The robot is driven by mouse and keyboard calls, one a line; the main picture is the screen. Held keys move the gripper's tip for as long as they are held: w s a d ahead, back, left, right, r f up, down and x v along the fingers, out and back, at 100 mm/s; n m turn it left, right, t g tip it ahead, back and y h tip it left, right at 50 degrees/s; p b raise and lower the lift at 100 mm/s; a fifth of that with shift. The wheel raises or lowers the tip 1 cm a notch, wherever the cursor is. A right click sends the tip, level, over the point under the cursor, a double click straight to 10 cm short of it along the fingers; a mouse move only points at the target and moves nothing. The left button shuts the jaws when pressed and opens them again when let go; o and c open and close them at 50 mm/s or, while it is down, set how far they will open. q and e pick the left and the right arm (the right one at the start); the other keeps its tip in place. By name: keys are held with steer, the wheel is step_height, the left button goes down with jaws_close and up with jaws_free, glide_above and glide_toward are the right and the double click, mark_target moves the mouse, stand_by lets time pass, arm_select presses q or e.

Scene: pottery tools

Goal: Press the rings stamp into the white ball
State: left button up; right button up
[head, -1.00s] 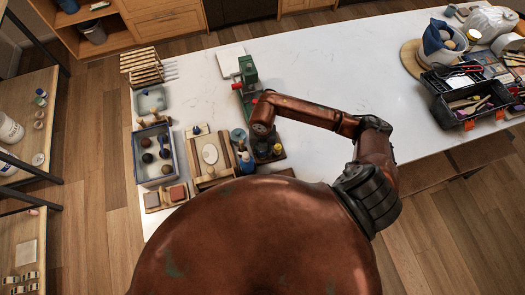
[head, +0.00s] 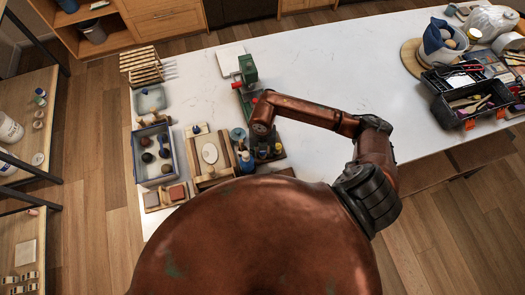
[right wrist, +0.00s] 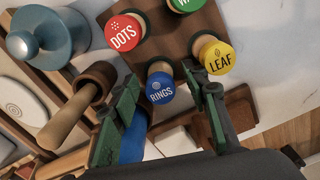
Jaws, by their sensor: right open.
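The blue-capped rings stamp (right wrist: 160,88) stands in a brown wooden rack in the right wrist view, its label facing the camera. My right gripper (right wrist: 162,78) is open, with one green-edged finger on each side of the rings stamp; I cannot tell if either finger touches it. In the head view the rack (head: 277,157) is partly hidden by my right arm. A pale oval piece (head: 209,153) lies on a wooden board left of the rack; I cannot tell whether it is the white ball. My left gripper is not in view.
Red dots (right wrist: 123,33), yellow leaf (right wrist: 218,58) and green stamps crowd the rings stamp. A wooden-handled tool (right wrist: 72,118) lies left of the fingers. A tray of balls (head: 153,178) stands farther left. The table's middle (head: 330,75) is clear.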

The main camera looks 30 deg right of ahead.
step_height(320, 180, up, 12)
stand_by(0.5)
